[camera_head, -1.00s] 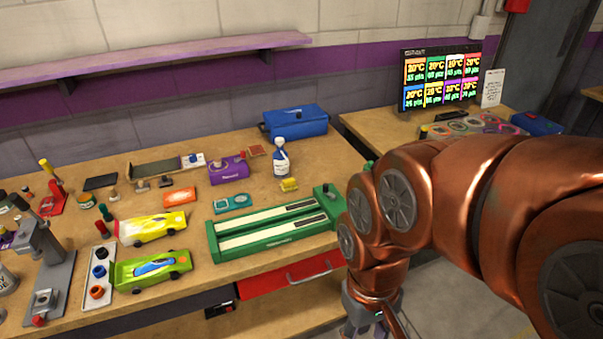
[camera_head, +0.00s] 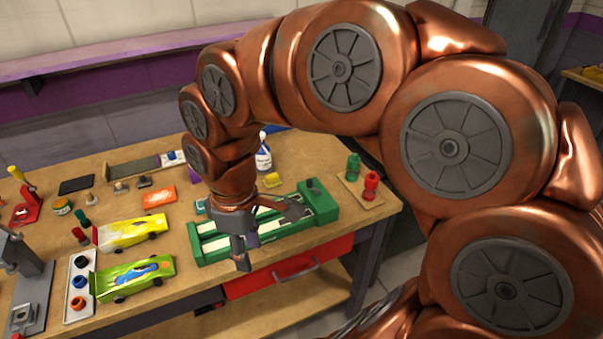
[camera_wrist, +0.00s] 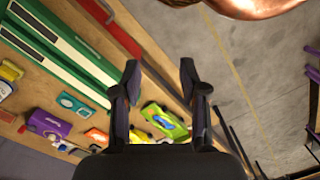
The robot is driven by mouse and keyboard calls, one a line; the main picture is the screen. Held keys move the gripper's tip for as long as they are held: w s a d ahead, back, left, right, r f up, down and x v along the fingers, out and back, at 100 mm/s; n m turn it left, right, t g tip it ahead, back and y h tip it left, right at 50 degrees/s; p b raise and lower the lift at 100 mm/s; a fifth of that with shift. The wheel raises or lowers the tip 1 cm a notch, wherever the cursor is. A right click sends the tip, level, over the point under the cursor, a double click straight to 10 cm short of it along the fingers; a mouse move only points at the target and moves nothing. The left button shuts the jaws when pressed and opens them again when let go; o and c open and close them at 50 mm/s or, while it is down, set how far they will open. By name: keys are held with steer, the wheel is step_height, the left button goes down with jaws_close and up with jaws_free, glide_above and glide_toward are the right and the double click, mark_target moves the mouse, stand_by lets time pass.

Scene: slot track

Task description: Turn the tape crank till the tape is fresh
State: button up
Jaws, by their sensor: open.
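The green tape station (camera_head: 209,254) lies on the bench with two pale tape strips along it. The green station (camera_wrist: 90,67) is at the upper left there, and the knob is not in that view. How fresh the tape is cannot be told.
A green car (camera_head: 133,278) and a yellow car (camera_head: 130,231) stand left of the station. A red drawer (camera_head: 320,266) is below the bench edge. Green and red bottle-like pieces (camera_head: 371,186) stand on a board at right. A blue-white bottle (camera_head: 263,158) stands behind.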

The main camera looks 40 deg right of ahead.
steer(key=w+d+r+n, duration=0.2)
steer(key=w+d+n, duration=0.1)
steer(key=w+d, duration=0.3)
steer(key=n+p, duration=0.3)
steer(key=n, duration=0.3)
glide_above(310, 180)
steer(key=shift+t, duration=0.4)
steer(key=f, duration=0.4)
steer(key=shift+w+a+f, duration=0.15)
steer(key=shift+a, duration=0.2)
steer(key=shift+d+f+n, duration=0.25)
steer(key=shift+d+n, duration=0.05)
steer(key=shift+f+p, duration=1.25)
steer(key=shift+f, duration=2.55)
jaws_close()
